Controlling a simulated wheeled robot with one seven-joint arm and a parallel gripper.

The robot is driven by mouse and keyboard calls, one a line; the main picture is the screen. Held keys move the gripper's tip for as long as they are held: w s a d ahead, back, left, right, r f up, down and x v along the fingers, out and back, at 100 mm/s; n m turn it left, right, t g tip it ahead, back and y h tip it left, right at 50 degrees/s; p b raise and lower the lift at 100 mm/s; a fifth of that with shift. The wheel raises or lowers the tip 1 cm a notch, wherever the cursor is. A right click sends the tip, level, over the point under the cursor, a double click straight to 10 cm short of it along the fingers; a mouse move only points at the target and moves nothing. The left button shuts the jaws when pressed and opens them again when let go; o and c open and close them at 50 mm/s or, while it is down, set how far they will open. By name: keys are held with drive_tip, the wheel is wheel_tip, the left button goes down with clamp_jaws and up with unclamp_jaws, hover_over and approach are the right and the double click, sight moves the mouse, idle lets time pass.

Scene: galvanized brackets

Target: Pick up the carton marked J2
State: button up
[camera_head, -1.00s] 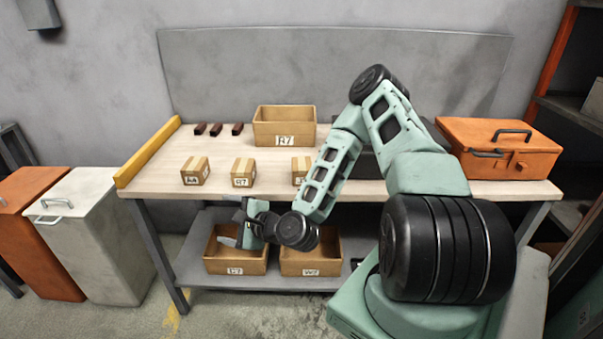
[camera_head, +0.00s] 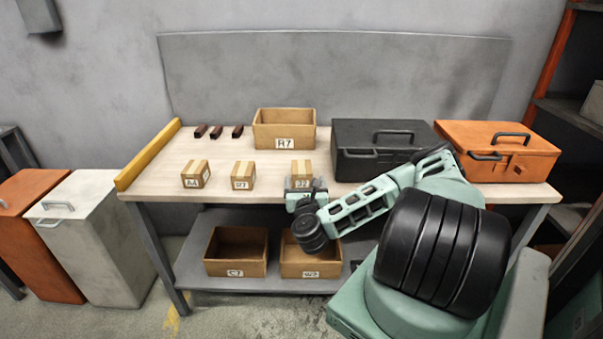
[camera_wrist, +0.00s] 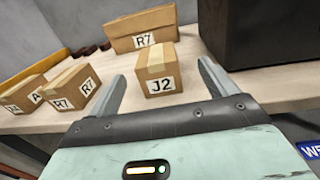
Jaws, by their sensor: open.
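The carton marked J2 (camera_wrist: 158,70) is a small brown box with a tan tape strip and a white label. It stands upright on the bench, and in the head view the carton (camera_head: 302,168) shows just behind my gripper (camera_head: 303,185). In the wrist view my gripper (camera_wrist: 160,90) is open, its two fingers pointing at the carton from the front, one to each side of it. The carton appears ahead of and between the fingertips, with no clear contact. The gripper hides the carton's lower front in the head view.
Cartons marked R7 (camera_head: 243,175) and A4 (camera_head: 195,174) stand to the left. An open box marked R7 (camera_head: 284,115) is behind. A black case (camera_head: 355,137) and an orange case (camera_head: 515,165) stand right. Open boxes marked C7 (camera_head: 235,268) and W3 (camera_head: 312,269) sit on the lower shelf.

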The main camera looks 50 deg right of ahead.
sight(301, 165)
drive_tip(key=p+x, duration=0.1)
drive_tip(key=x, duration=0.4)
drive_tip(key=p+x, duration=0.1)
drive_tip(key=x, duration=0.4)
drive_tip(key=shift+w+a+f, duration=0.15)
drive_tip(key=shift+w+a, duration=0.05)
drive_tip(key=shift+w, duration=0.05)
drive_tip(key=c, duration=1.2)
